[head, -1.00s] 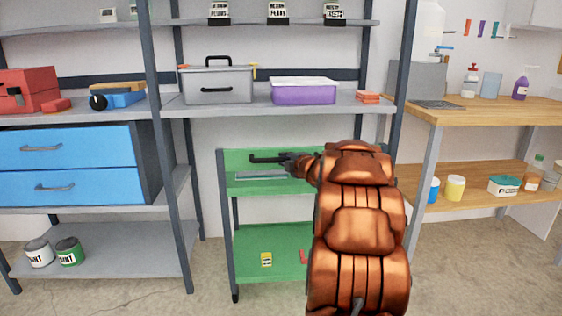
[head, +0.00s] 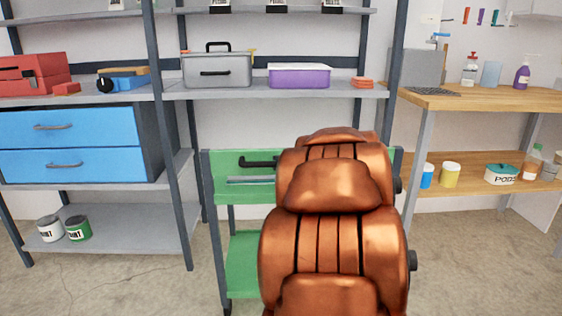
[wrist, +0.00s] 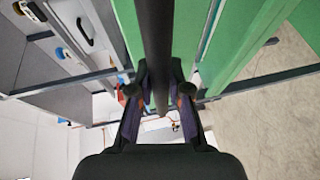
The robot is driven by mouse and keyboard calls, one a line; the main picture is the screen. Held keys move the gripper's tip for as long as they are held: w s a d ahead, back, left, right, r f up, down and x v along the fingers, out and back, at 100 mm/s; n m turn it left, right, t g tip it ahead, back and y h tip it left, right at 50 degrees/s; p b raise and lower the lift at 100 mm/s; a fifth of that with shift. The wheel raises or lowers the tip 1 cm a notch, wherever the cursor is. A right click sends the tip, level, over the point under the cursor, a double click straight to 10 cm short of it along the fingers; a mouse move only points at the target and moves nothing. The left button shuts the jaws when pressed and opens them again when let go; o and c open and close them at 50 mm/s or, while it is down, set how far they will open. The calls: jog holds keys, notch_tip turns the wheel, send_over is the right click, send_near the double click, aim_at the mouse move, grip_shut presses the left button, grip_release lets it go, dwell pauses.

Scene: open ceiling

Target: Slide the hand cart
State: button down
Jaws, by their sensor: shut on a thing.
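The hand cart is a green two-tier cart with dark posts. In the head view its lower tier (head: 242,262) and left post (head: 214,225) show at the centre, in front of the grey shelving. Its dark handle (head: 258,162) shows at the top tier, left of my arm. My copper arm hides the cart's right part and my gripper in the head view. In the wrist view my gripper (wrist: 159,92) is shut on the dark handle bar (wrist: 153,40), with green cart panels (wrist: 235,35) beyond it.
Grey shelving (head: 180,92) stands behind the cart, holding a grey toolbox (head: 217,70) and purple bin (head: 299,77). Blue drawers (head: 75,127) are at left, and paint cans (head: 78,228) sit low. A wooden workbench (head: 480,103) is at right. Floor at left is clear.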

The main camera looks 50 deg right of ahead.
jog(key=shift+s+a, duration=0.25)
jog(key=shift+s, duration=0.25)
jog(key=c, duration=1.1)
grip_release()
jog(key=shift+w+a, duration=0.1)
jog(key=v, duration=1.2)
